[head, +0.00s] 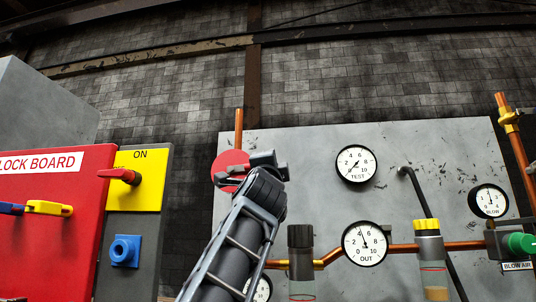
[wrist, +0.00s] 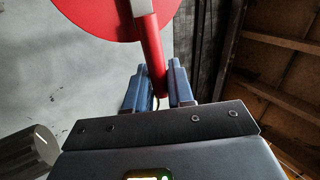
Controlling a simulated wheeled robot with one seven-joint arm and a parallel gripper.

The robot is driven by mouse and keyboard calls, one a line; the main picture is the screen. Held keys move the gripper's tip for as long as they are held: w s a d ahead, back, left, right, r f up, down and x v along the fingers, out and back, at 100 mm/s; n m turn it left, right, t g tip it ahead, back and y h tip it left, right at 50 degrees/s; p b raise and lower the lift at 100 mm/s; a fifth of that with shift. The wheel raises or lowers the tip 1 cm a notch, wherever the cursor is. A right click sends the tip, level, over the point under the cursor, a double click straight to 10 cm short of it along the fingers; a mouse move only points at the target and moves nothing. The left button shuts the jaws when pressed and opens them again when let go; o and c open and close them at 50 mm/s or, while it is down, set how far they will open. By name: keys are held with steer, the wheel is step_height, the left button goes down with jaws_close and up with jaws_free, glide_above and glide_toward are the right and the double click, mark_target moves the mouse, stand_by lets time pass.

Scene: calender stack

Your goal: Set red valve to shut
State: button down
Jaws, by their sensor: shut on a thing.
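The red valve shows as a round red disc (head: 229,160) on the grey panel at the foot of a copper pipe, partly hidden behind my gripper (head: 245,176) in the head view. In the wrist view the red disc (wrist: 108,14) fills the top, and a red lever (wrist: 153,62) with a pale upper part crosses it. The lever's lower end lies between the blue-grey fingers of my gripper (wrist: 160,80), which is shut on it. I cannot tell the valve's exact setting from these views.
A red lock board (head: 85,210) and a yellow ON plate with a red switch handle (head: 123,176) stand left. Gauges, including TEST (head: 356,164) and OUT (head: 365,244), and copper pipes lie right. A metal cylinder (wrist: 30,150) shows lower left in the wrist view.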

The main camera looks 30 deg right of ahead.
steer(key=shift+f+m+g+h, duration=0.5)
steer(key=shift+m+h, duration=0.2)
steer(key=shift+m, duration=0.3)
steer(key=c, duration=1.1)
jaws_free()
steer(key=shift+v, duration=3.9)
